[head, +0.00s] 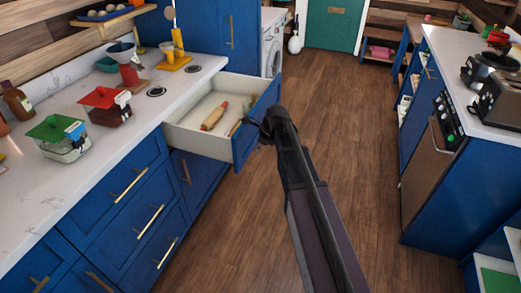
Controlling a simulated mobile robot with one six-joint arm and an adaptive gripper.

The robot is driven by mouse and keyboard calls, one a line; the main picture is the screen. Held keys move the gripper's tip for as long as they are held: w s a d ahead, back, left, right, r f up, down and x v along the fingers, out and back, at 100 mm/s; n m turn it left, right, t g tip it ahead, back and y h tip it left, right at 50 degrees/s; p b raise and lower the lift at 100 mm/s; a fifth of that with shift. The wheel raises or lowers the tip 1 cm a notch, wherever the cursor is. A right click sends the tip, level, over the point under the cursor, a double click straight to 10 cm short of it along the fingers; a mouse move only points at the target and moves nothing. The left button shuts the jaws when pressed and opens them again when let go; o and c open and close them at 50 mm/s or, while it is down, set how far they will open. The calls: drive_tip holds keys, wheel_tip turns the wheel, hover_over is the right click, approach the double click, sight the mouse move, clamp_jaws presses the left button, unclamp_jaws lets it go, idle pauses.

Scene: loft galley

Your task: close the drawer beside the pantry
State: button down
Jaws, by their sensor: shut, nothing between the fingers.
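The drawer (205,138) is pulled out from the blue cabinet run under the white counter. It has pale inner walls and a blue front (262,110). A wooden rolling pin (214,116) lies inside it. A brass handle shows partly near the near end of the front. My gripper (257,126) is shut and empty at the near end of the drawer front, close to the handle; I cannot tell whether it touches. My dark arm reaches up from the bottom right. A tall blue cabinet (207,35) stands just beyond the drawer, likely the pantry.
The left counter (35,185) holds containers with green (56,128) and red (105,97) lids. A stove island (445,150) stands on the right. The wooden floor (345,110) between is clear. A white washing machine (271,48) and green door (331,25) are behind.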

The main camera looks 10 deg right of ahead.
sight(241, 159)
drive_tip(key=shift+w+a+f+b, duration=0.45)
drive_tip(key=shift+a+f+b, duration=0.15)
drive_tip(key=shift+a, duration=0.2)
drive_tip(key=shift+w+a+f+b, duration=0.55)
drive_tip(key=shift+a+f, duration=0.15)
drive_tip(key=shift+a, duration=0.15)
drive_tip(key=shift+w+a+f+b, duration=0.4)
drive_tip(key=shift+a+f+b, duration=0.2)
drive_tip(key=shift+a, duration=0.2)
drive_tip(key=shift+w, duration=0.2)
